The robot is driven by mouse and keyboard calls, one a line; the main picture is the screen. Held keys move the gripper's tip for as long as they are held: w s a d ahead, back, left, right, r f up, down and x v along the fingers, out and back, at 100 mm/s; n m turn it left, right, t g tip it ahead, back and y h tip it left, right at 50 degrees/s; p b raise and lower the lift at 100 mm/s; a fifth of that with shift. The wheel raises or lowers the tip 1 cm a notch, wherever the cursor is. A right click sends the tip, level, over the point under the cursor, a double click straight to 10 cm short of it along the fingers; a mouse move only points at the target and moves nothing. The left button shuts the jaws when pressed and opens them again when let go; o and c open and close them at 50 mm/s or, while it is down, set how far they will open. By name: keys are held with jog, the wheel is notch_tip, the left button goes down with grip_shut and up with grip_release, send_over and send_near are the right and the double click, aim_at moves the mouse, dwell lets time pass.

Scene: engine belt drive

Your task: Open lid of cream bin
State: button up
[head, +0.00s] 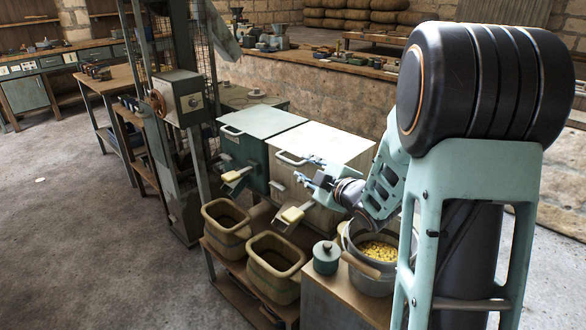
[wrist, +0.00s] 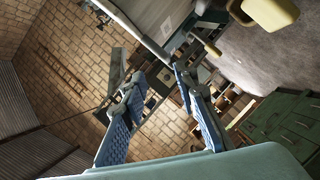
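The cream bin (head: 322,212) stands at the right end of a row of two bins in the head view. Its pale lid (head: 330,143) lies flat and looks closed. A bar handle (head: 291,159) is at the lid's front left edge. My gripper (head: 308,171) is just right of the handle, by the bin's upper front edge; contact cannot be told. In the wrist view my gripper (wrist: 160,76) has its two blue-padded fingers apart, with nothing clearly held between them. A pale bar or edge (wrist: 140,35) runs toward the fingertips.
A green bin (head: 262,135) with a closed lid stands left of the cream bin. Chutes project from both fronts above two open tubs (head: 277,262). A pot of yellow pieces (head: 378,251) and a small lidded green jar (head: 326,258) stand below my arm. Floor at left is clear.

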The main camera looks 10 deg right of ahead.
aim_at(290, 163)
jog(key=shift+n+y, duration=0.3)
jog(key=x, duration=0.3)
jog(key=b+x, duration=0.1)
jog(key=x, duration=0.7)
jog(key=shift+s+a+f+b, duration=0.1)
jog(key=shift+a+f+b, duration=0.05)
jog(key=shift+f+b, duration=0.2)
grip_shut()
